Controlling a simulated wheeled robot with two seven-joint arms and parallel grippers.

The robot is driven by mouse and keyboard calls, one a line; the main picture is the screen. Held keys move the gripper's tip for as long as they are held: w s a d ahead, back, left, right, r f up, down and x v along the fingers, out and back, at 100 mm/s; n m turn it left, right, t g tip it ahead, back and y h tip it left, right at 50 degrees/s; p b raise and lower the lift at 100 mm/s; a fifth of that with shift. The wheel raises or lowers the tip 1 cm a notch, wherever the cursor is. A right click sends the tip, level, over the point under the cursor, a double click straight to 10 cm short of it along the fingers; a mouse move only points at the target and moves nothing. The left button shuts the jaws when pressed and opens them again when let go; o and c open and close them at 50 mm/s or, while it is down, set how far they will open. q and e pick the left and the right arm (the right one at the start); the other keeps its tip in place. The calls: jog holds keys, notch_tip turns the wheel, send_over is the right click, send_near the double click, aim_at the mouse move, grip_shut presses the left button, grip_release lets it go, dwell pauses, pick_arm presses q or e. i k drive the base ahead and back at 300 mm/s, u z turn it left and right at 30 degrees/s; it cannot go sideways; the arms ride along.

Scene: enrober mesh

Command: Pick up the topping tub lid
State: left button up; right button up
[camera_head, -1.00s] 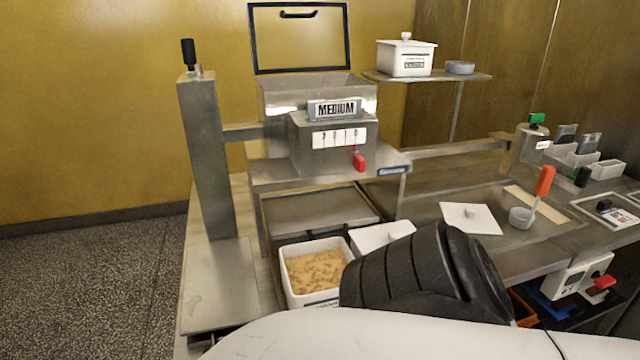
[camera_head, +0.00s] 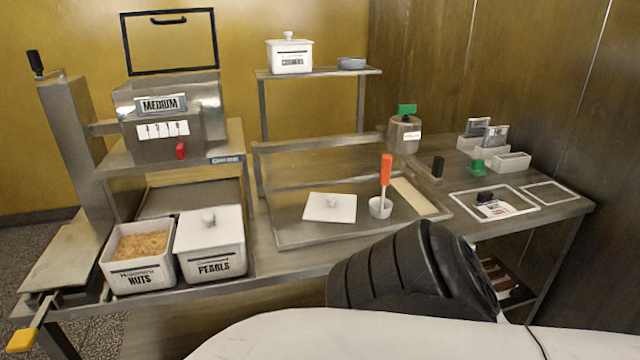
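A loose white square lid (camera_head: 330,207) with a small knob lies flat on the metal tray at the middle of the bench. The open tub marked NUTS (camera_head: 142,279), full of tan pieces, stands at the left front. The tub marked PEARLS (camera_head: 212,264) beside it has its own white knobbed lid (camera_head: 208,228) on. Another white lidded tub (camera_head: 290,60) stands on the raised shelf. Neither gripper is in view. Only a black ribbed part and a white part of my own body show at the bottom, in front of the bench.
The metal machine marked MEDIUM (camera_head: 165,133) is at the left. A green-topped canister (camera_head: 405,133) and small white bins (camera_head: 484,144) are at the right back.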

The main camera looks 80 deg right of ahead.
aim_at(321, 207)
jog(key=z, duration=1.7)
